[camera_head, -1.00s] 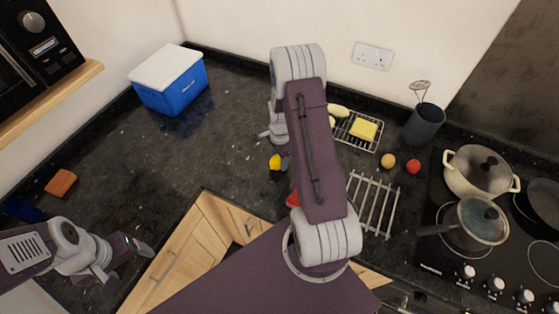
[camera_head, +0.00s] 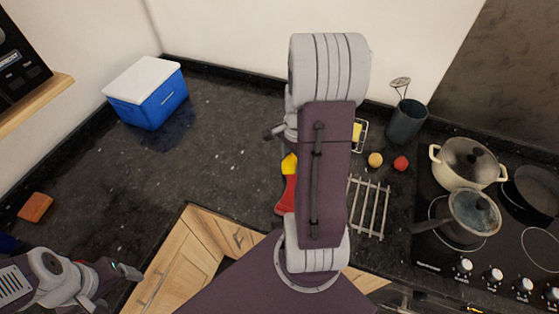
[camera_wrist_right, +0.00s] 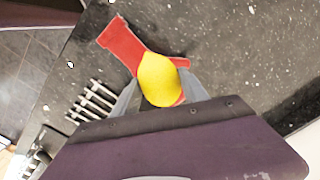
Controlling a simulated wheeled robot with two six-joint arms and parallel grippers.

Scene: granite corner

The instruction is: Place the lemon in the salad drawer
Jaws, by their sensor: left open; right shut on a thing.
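The yellow lemon (camera_wrist_right: 160,78) is between the fingers of my right gripper (camera_wrist_right: 161,88), which is shut on it, in the right wrist view. In the head view the lemon (camera_head: 289,164) shows just left of my right arm, which hides most of that gripper. The lemon appears above the dark counter, over a red flat item (camera_wrist_right: 121,43). My left gripper (camera_head: 128,272) is open and empty at the lower left, away from the lemon. I cannot make out a salad drawer in either view.
A blue box with a white lid (camera_head: 148,98) stands at the back left. A metal rack (camera_head: 368,208), a yellow round fruit (camera_head: 375,160), a red one (camera_head: 400,163) and a hob with pots (camera_head: 468,163) are at right. Wooden cupboards (camera_head: 185,265) are below the counter's front edge.

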